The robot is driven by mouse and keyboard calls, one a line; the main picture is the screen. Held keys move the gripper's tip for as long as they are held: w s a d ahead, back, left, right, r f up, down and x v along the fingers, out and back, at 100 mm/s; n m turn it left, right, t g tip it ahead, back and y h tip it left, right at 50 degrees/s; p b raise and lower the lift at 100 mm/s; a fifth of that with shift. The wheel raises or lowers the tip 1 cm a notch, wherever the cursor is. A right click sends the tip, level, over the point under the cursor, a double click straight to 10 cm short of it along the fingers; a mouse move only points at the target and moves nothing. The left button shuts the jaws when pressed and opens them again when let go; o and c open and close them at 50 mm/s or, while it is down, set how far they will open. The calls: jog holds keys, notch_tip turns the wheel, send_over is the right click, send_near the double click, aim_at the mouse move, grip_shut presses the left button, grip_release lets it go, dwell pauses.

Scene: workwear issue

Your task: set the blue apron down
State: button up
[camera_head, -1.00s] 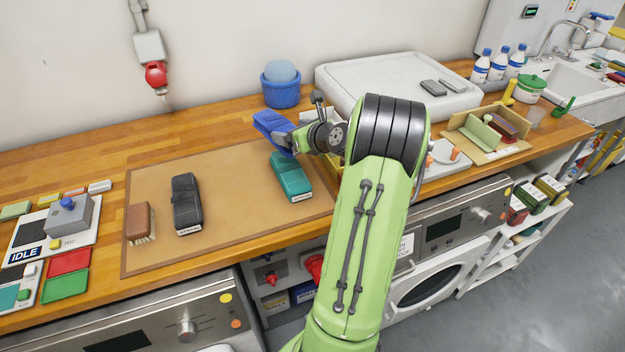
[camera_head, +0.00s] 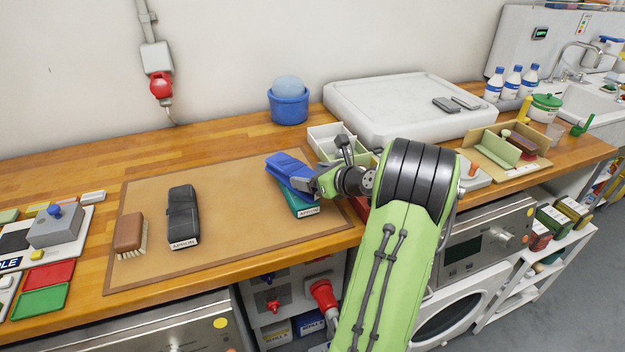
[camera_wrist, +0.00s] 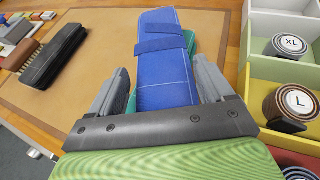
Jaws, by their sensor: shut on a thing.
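The blue apron (camera_head: 290,172) is a folded bundle held in my gripper (camera_head: 306,184). In the wrist view the blue apron (camera_wrist: 167,62) lies between the two grey fingers of my gripper (camera_wrist: 163,88), which are shut on it. A teal apron (camera_head: 304,204) with a label lies on the brown mat directly below it, mostly covered by the blue one. I cannot tell whether the two touch. A black apron (camera_head: 183,214) with a label lies apart on the left part of the mat.
The brown mat (camera_head: 225,200) has bare room between the black and teal aprons. A brown brush (camera_head: 130,234) stands at its left. A divided tray with rolled belts (camera_wrist: 285,70) is close on the right. A blue bucket (camera_head: 289,106) stands behind.

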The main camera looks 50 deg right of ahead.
jog(key=o, duration=1.1)
jog(key=shift+r, duration=0.2)
jog(key=p+v, duration=0.3)
jog(key=v, duration=0.9)
jog(key=w+a+r+n+g+y, duration=0.1)
jog(key=w+a+n+g+y, duration=0.15)
jog(key=a+n, duration=0.8)
jog(key=w+a+n+g+y, duration=0.1)
jog(key=w+a+n+g, duration=0.25)
jog(key=a+n, duration=0.7)
jog(key=s+a+r+n+g+h, duration=0.1)
jog(key=s+a+n+h, duration=0.1)
jog(key=s+a+n, duration=1.1)
jog(key=s+n, duration=0.1)
jog(key=n, duration=0.2)
jog(key=shift+g, duration=0.4)
notch_tip(320, 180, up, 6)
jog(key=p, duration=0.5)
